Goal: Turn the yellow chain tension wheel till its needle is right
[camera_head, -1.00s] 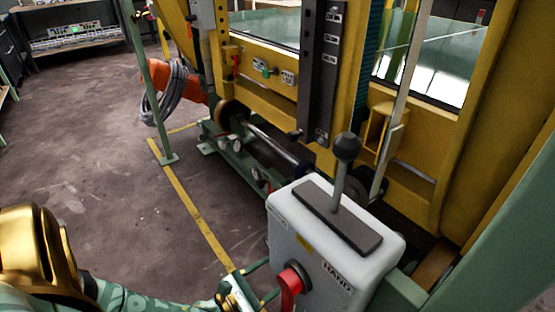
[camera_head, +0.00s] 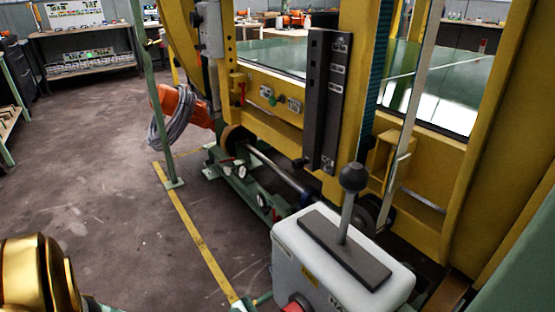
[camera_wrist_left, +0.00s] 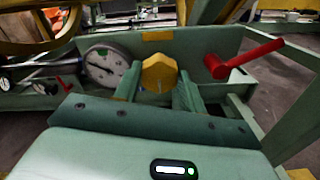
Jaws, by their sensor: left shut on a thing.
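In the left wrist view, the yellow wheel (camera_wrist_left: 160,70), a faceted knob, sits at the middle of a green frame. My left gripper (camera_wrist_left: 157,88) is shut on it, with one dark green finger on each side. A round white-faced gauge (camera_wrist_left: 104,64) stands just left of the wheel. It has a green mark near its top; its needle is too small to read surely. In the head view the gripper is at or below the bottom edge and cannot be made out. My right gripper is in neither view.
A red lever (camera_wrist_left: 240,60) is right of the wheel. In the head view a grey control box (camera_head: 345,262) with a black-knobbed lever (camera_head: 352,195) stands in front of the yellow machine (camera_head: 440,170). Clear floor (camera_head: 100,190) lies left of the yellow line.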

